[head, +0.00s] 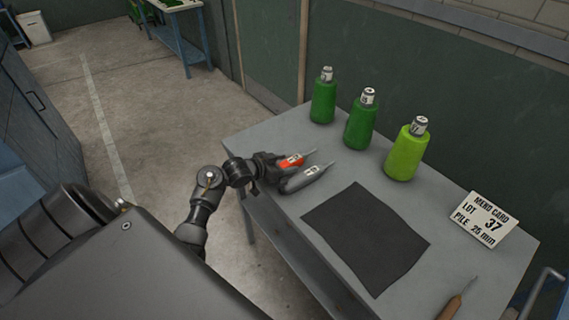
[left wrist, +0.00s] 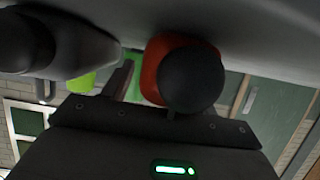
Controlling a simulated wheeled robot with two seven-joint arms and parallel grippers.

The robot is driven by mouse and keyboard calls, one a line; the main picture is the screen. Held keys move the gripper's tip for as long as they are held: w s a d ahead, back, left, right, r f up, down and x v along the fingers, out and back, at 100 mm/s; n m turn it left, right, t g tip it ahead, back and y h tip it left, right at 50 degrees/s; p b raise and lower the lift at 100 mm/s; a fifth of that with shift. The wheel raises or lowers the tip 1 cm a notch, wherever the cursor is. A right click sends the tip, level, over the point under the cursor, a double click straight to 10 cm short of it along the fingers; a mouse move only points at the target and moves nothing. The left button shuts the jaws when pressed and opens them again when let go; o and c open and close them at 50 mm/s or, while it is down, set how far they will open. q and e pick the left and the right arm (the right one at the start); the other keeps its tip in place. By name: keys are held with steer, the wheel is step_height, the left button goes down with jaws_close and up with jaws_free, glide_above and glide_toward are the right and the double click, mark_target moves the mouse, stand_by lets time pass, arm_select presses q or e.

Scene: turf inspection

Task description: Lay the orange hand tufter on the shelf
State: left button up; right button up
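The orange hand tufter (head: 291,161) lies on the grey table near its left edge, its thin metal tip pointing towards the green bobbins. My left gripper (head: 267,166) is at its rear end, close over the tabletop. In the left wrist view the tufter's orange body and round black end (left wrist: 192,78) are large in front of the palm. One finger (left wrist: 120,78) shows with a gap between it and the tufter, so the gripper looks open; the other finger is hidden. My right gripper is not in view. I cannot make out a shelf for certain.
A grey tufter (head: 303,178) lies close beside the orange one. A dark mat (head: 365,238), three green bobbins (head: 361,122), a lot card (head: 484,219) and a wooden-handled tool (head: 452,304) are on the table (head: 262,139). A blue bench (head: 181,40) stands far back.

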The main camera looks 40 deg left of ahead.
arm_select(q)
steer(key=shift+r, duration=0.25)
steer(key=v, duration=1.2)
steer(key=shift+f+b, duration=0.2)
steer(key=shift+b, duration=0.15)
